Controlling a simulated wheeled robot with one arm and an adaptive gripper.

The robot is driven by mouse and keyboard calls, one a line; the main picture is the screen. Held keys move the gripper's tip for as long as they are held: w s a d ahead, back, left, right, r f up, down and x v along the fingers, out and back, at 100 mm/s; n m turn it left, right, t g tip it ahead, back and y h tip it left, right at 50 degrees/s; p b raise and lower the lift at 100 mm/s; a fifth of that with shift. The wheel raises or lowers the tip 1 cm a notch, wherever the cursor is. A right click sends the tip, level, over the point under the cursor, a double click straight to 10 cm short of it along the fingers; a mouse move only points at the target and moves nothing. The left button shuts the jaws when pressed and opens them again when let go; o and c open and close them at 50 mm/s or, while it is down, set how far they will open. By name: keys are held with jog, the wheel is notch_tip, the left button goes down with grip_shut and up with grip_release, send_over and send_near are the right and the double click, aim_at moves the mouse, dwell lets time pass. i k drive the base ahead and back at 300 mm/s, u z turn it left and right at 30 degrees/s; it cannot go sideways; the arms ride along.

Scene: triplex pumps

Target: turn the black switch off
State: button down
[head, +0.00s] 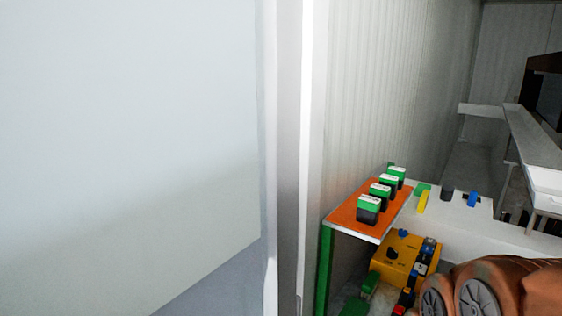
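A yellow box (405,257) at the lower right carries a small black knob-like part (393,253). Another small black upright part (447,195) stands on a white surface, between a yellow handle (424,201) and a blue part (472,199). I cannot tell which of these is the black switch, nor its on or off position. My gripper is not in view.
A large pale panel (130,130) with a white vertical edge (306,150) fills the left half. Beyond it, an orange-topped shelf (352,216) holds several green-and-black blocks. Brown motors (500,285) sit at lower right. A ribbed wall (390,80) stands behind.

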aim_at(392, 254)
jog(key=z, duration=0.65)
jog(key=k, duration=0.6)
jog(key=u, duration=0.1)
jog(key=i, duration=1.1)
jog(key=u, duration=0.85)
